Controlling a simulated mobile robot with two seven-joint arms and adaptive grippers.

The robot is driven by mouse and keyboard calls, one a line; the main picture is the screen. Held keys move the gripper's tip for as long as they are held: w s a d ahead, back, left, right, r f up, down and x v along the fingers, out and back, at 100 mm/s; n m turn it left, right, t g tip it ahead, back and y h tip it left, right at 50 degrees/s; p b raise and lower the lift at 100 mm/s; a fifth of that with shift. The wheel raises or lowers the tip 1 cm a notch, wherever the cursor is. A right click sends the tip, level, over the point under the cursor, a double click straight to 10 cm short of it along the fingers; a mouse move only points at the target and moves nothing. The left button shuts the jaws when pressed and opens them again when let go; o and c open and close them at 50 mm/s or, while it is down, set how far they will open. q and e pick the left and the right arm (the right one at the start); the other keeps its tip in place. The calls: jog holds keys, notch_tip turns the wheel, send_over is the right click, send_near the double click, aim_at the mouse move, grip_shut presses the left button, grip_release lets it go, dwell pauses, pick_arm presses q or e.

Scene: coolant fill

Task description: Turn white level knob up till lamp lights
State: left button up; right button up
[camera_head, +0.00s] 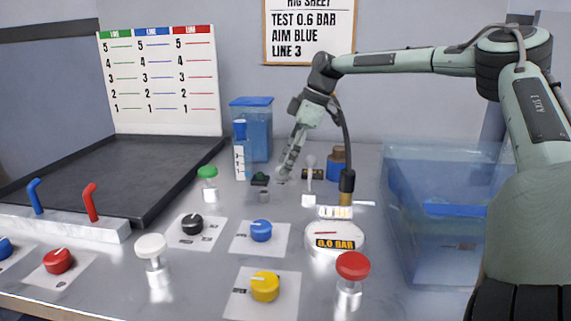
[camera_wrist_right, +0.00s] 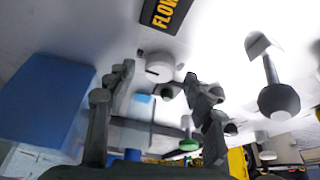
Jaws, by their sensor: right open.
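A white round knob (camera_wrist_right: 158,66) with a dark pointer mark shows in the right wrist view, beside a black sign with yellow lettering (camera_wrist_right: 166,14). In the head view the knob is mostly hidden by my right gripper's fingertips. My right gripper (camera_head: 287,168) reaches down at the back middle of the bench. In the wrist view its open fingers (camera_wrist_right: 157,76) point at the knob, one on each side; I cannot tell whether they touch it. A small dark dome with a green tint (camera_head: 260,178) is left of the gripper and looks unlit. My left gripper is not in view.
A ball-topped lever (camera_head: 309,172) stands close right of the gripper. A blue tank (camera_head: 257,125) is behind left, a clear tub (camera_head: 410,215) at right. Another white cap on a stem (camera_head: 151,246), a red cap (camera_head: 353,265) and a gauge (camera_head: 335,243) stand nearer the front.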

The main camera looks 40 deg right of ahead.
jog(key=shift+w+a+f, duration=0.15)
jog(key=shift+a+f, duration=0.05)
jog(key=shift+f, duration=0.35)
jog(key=c, duration=1.2)
jog(key=shift+o, duration=0.2)
jog(key=shift+m, duration=0.4)
jog(key=shift+a+m+t+h, duration=0.1)
jog(key=shift+m+t+h, duration=0.3)
jog(key=shift+m, duration=1)
jog(key=shift+a+m+t+h, duration=0.1)
jog(key=shift+m+h, duration=0.6)
jog(key=shift+m, duration=0.7)
